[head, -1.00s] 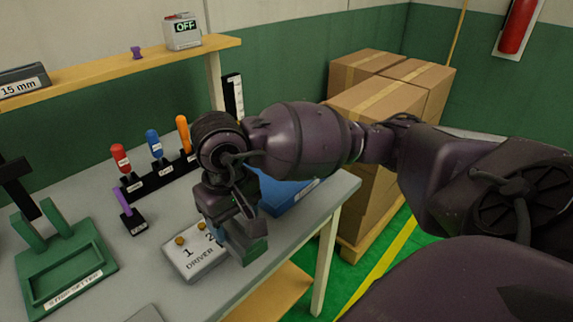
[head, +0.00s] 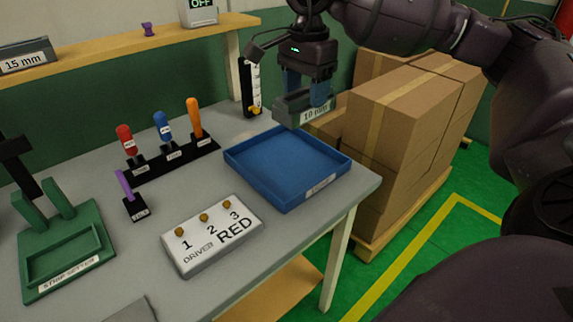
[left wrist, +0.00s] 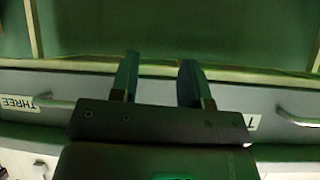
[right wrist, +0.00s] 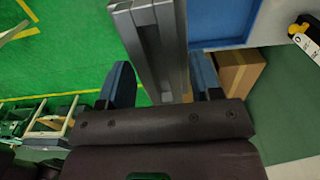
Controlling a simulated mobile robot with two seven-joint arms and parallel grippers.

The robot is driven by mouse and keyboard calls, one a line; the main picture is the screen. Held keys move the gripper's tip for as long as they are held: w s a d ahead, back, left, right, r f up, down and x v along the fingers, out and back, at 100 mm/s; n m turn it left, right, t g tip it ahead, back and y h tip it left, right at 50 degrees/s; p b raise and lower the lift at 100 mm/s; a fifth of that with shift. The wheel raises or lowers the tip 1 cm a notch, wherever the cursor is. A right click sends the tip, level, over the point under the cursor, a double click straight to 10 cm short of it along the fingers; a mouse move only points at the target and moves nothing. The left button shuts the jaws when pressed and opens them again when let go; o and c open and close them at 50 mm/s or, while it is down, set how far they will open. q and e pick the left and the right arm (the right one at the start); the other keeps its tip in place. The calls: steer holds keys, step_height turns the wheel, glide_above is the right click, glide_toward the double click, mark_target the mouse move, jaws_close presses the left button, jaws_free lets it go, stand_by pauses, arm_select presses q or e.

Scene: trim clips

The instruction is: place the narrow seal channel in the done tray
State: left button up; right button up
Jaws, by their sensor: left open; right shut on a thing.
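A grey channel labelled 10 mm (head: 303,108), taken as the narrow seal channel, is held in my right gripper (head: 306,90), whose blue fingers are shut on it. It hangs in the air near the far right edge of the blue tray. The blue tray (head: 270,180) lies empty on the table and bears a small label on its front wall. In the right wrist view the channel (right wrist: 155,45) runs up between the fingers, and part of the tray (right wrist: 222,20) shows beside it. My left gripper (left wrist: 157,78) is open and empty, facing grey drawers, in the left wrist view.
A white driver panel (head: 212,237) sits in front of the tray. A 15 mm block (head: 25,57) is on the shelf. Cardboard boxes (head: 400,130) stand right of the table.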

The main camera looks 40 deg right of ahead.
steer(key=shift+d+f, duration=0.1)
steer(key=shift+f, duration=0.15)
step_height(320, 180, down, 19)
steer(key=shift+r+b, duration=0.1)
steer(key=shift+b, duration=0.9)
steer(key=shift+f, duration=0.25)
steer(key=shift+r, duration=0.1)
